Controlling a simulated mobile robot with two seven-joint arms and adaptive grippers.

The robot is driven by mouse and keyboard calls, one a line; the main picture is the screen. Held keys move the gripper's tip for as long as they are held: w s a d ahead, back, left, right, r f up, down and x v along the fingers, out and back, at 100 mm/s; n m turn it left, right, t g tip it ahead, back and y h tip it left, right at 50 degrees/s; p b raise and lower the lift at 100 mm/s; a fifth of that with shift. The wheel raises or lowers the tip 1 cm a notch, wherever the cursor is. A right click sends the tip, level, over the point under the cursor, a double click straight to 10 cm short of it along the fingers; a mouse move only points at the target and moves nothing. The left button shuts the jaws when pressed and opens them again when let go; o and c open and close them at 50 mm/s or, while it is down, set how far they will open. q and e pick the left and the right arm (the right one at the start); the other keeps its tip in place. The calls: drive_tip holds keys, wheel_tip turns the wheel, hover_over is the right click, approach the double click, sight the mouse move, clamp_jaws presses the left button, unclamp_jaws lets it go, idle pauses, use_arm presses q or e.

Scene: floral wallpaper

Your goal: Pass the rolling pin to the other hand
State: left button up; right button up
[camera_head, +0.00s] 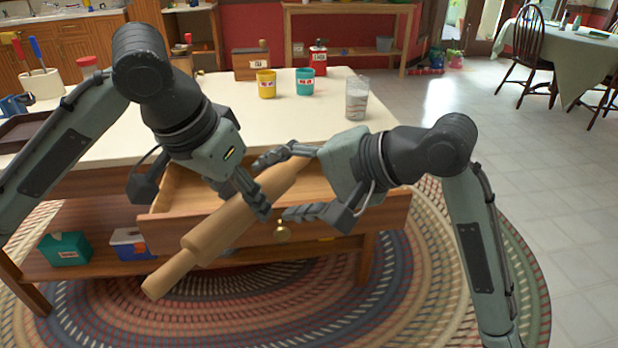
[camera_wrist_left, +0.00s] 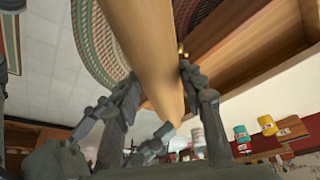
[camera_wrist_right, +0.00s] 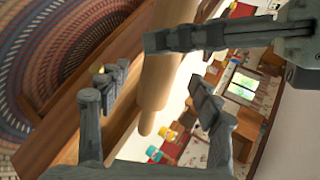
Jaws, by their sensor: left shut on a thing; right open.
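The wooden rolling pin (camera_head: 222,228) is held aslant above the open drawer, its near handle pointing down to the left. My left gripper (camera_head: 254,196) is shut on the upper part of its body; the left wrist view also shows the pin (camera_wrist_left: 148,45) between the fingers. My right gripper (camera_head: 273,189) is open at the pin's upper end, with one finger on each side. In the right wrist view the pin (camera_wrist_right: 157,85) lies between the spread right fingers, and the left fingers (camera_wrist_right: 185,39) cross it. The far handle is partly hidden in the head view.
The open wooden drawer (camera_head: 345,215) juts out below the grippers. On the counter (camera_head: 235,115) stand a yellow cup (camera_head: 266,83), a teal cup (camera_head: 305,82) and a glass (camera_head: 357,98). A teal box (camera_head: 64,249) sits on the lower shelf.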

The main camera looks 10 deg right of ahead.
sight(272, 190)
drive_tip(key=shift+x, duration=1.95)
drive_tip(key=shift+c, duration=0.2)
clamp_jaws()
use_arm(q)
drive_tip(key=o, duration=1)
drive_tip(key=shift+o, duration=0.2)
